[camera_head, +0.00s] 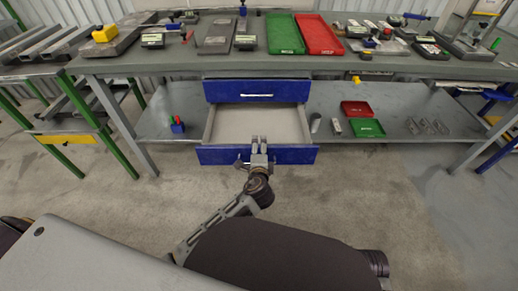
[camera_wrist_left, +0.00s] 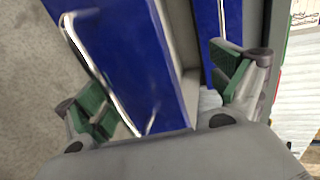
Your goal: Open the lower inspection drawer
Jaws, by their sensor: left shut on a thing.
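The lower inspection drawer (camera_head: 219,155) is blue-fronted and stands pulled out under the bench, with its pale, empty-looking inside (camera_head: 250,120) showing. My left gripper (camera_head: 259,144) is at the middle of its front. In the left wrist view the blue drawer front (camera_wrist_left: 125,60) with its bright bar handle (camera_wrist_left: 93,65) lies between the fingers of my left gripper (camera_wrist_left: 165,95). The gripper is shut on the drawer; the exact contact with the handle is hard to tell. The upper blue drawer (camera_head: 225,91) is closed. My right gripper is not in view.
The bench top (camera_head: 170,61) holds a green tray (camera_head: 285,35), a red tray (camera_head: 318,35) and several tools. The lower shelf (camera_head: 400,118) has a small red bin (camera_head: 357,108) and a green bin (camera_head: 367,128). The concrete floor (camera_head: 370,190) in front is clear.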

